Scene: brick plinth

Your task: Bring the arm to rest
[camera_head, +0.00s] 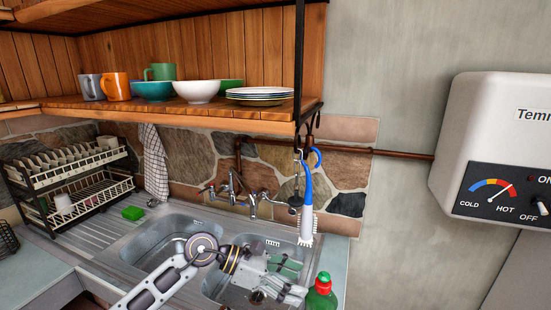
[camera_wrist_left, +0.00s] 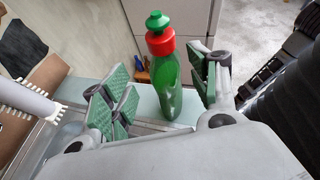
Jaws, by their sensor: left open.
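My left gripper (camera_head: 291,279) is over the right sink bowl, with its arm coming in from the lower left. Its green-padded fingers are spread and nothing is held between them. A green bottle with a red collar (camera_head: 321,297) stands just to the right of the gripper in the head view. In the left wrist view the bottle (camera_wrist_left: 171,88) shows in the gap between the fingers, beyond them and apart from both pads. The bottle's lower part is cut off in the head view. My right gripper is in neither view.
A blue-and-white brush (camera_head: 306,212) hangs from a hook near the gripper. The double sink (camera_head: 160,240) has a wall tap (camera_head: 252,203) behind it. A green sponge (camera_head: 132,213) and a dish rack (camera_head: 75,195) are at left. A wooden shelf (camera_head: 215,113) with dishes overhangs the sink.

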